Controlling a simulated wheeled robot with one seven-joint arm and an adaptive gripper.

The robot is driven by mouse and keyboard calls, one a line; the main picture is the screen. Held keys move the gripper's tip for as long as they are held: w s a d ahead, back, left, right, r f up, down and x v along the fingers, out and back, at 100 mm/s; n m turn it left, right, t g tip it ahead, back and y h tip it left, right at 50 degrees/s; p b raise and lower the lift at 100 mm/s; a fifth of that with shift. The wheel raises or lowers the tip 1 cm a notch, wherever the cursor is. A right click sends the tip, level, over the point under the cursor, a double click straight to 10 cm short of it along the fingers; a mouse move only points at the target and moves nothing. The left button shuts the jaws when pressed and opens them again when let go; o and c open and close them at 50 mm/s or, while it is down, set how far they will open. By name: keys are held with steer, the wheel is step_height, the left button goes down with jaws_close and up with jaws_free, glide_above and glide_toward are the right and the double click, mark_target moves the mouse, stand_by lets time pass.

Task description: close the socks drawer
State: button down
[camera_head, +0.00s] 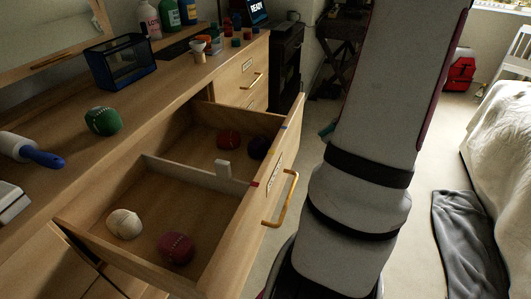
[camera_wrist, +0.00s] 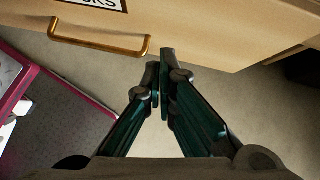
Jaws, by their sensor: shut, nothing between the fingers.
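The socks drawer (camera_head: 254,219) is pulled open from the wooden dresser. It holds a cream ball (camera_head: 124,224), a maroon ball (camera_head: 176,248), a red ball (camera_head: 228,139) and a dark purple ball (camera_head: 258,148), with a divider (camera_head: 190,172) between compartments. Its front has a brass handle (camera_head: 281,205). In the wrist view, the drawer front (camera_wrist: 205,25) has a label (camera_wrist: 100,3) ending in "CKS" and the handle (camera_wrist: 98,40). My gripper (camera_wrist: 160,75) is shut and empty, right of the handle, near the front's edge. I cannot tell whether it touches.
The dresser top (camera_head: 62,188) holds a green ball (camera_head: 102,120), a blue mesh basket (camera_head: 121,62), a lint roller (camera_head: 30,150), bottles and small jars. A bed (camera_head: 510,150) and a grey blanket (camera_head: 462,235) are at the right. Some floor shows between them and my arm.

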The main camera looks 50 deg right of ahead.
steer(key=s+d+f+m+t+b, duration=0.1)
steer(key=s+d+f+m, duration=0.2)
steer(key=f, duration=0.1)
steer(key=b, duration=0.5)
glide_toward(288, 161)
steer(key=shift+h, duration=0.4)
steer(key=shift+s+f+x, duration=0.1)
steer(key=shift+s+x, duration=0.05)
steer(key=shift+x, duration=1.2)
steer(key=shift+s+f+x, duration=0.1)
steer(key=shift+s+x, duration=0.05)
steer(key=shift+x, duration=1.25)
steer(key=shift+a, duration=0.15)
steer(key=shift+w+a, duration=0.2)
steer(key=shift+w, duration=0.35)
steer(key=w+a+p, duration=0.1)
steer(key=w+a, duration=0.2)
steer(key=w, duration=0.7)
steer(key=w+a, duration=0.4)
steer(key=w, duration=0.6)
steer(key=w+a+p, duration=0.1)
steer(key=w+a, duration=0.3)
steer(key=w, duration=0.7)
steer(key=shift+a+p, duration=0.15)
steer(key=shift+p, duration=0.15)
steer(key=shift+r, duration=0.1)
